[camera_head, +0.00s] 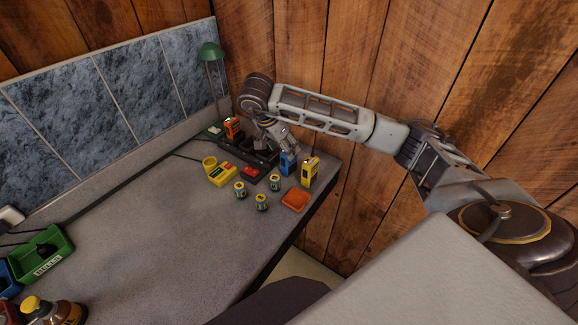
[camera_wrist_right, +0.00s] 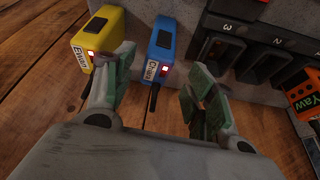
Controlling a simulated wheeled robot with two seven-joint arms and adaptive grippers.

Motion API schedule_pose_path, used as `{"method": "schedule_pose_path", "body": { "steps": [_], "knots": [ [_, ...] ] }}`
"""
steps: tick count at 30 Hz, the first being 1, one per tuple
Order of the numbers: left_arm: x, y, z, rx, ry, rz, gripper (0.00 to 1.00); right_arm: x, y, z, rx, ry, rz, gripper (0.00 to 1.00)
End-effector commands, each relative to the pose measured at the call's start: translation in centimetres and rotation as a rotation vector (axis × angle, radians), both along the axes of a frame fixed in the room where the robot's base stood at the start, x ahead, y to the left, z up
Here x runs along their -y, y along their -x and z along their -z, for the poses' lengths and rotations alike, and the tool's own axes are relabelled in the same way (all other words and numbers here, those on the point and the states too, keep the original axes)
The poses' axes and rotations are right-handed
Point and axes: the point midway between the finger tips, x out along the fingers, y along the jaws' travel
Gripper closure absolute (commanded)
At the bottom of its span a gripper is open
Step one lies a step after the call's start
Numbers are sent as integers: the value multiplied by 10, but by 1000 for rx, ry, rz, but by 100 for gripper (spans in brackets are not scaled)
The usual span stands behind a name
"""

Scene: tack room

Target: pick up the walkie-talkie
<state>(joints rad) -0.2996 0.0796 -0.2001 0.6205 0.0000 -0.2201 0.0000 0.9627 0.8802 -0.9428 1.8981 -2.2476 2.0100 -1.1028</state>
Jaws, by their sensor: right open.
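Three walkie-talkies stand at the far right end of the grey worktop. A blue one (camera_head: 287,164) stands under my right gripper (camera_head: 281,146). A yellow one (camera_head: 309,172) is just right of it, and an orange one (camera_head: 233,127) is at the charger rack (camera_head: 266,160). In the right wrist view my right gripper (camera_wrist_right: 160,88) is open and empty. The blue walkie-talkie (camera_wrist_right: 165,42) shows ahead of the gap between its fingers. The yellow one (camera_wrist_right: 96,45) is beyond the left finger. The orange one (camera_wrist_right: 301,98) is at the right edge. My left gripper is out of view.
Several small batteries (camera_head: 240,189), a yellow-red box (camera_head: 221,174), a dark red item (camera_head: 250,174) and an orange tray (camera_head: 295,200) lie near the rack. A wooden wall is close on the right. The middle of the worktop is clear.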

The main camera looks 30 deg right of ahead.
Motion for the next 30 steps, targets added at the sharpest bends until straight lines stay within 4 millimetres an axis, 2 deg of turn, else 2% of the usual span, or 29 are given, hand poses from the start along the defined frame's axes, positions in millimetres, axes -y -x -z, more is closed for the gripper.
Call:
{"method": "schedule_pose_path", "body": {
  "steps": [16, 30],
  "knots": [
    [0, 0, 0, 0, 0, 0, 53, 2, 0, 4, 0, 0, 0, 45],
    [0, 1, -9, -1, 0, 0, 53, 17, 0, 30, -1, 0, 2, 45]
  ]
}}
